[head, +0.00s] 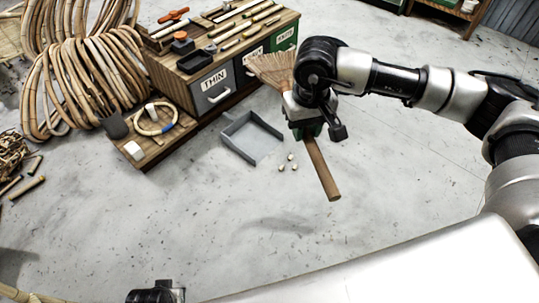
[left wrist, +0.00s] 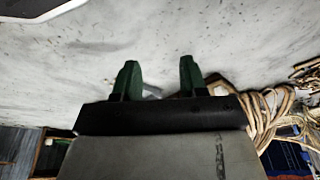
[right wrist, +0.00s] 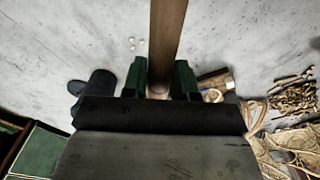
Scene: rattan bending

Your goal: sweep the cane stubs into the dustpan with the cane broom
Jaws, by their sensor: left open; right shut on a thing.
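The cane broom (head: 322,170) is held by my right gripper (head: 308,131), which is shut on its brown handle. Its bristle head (head: 272,70) fans out at the upper left, and the handle slants down to the right. In the right wrist view the handle (right wrist: 167,40) runs between the fingers of my right gripper (right wrist: 161,80). The grey dustpan (head: 268,149) lies on the floor left of the gripper. Several pale cane stubs (head: 288,163) lie on the floor just right of the dustpan; they also show in the right wrist view (right wrist: 132,44). My left gripper (left wrist: 158,78) is open and empty.
A wooden drawer bench (head: 195,62) with labelled fronts and cane pieces on top stands behind the dustpan. A low wooden board (head: 150,150) holds a cane ring. Large cane coils (head: 75,85) stand at left. The floor in front is clear.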

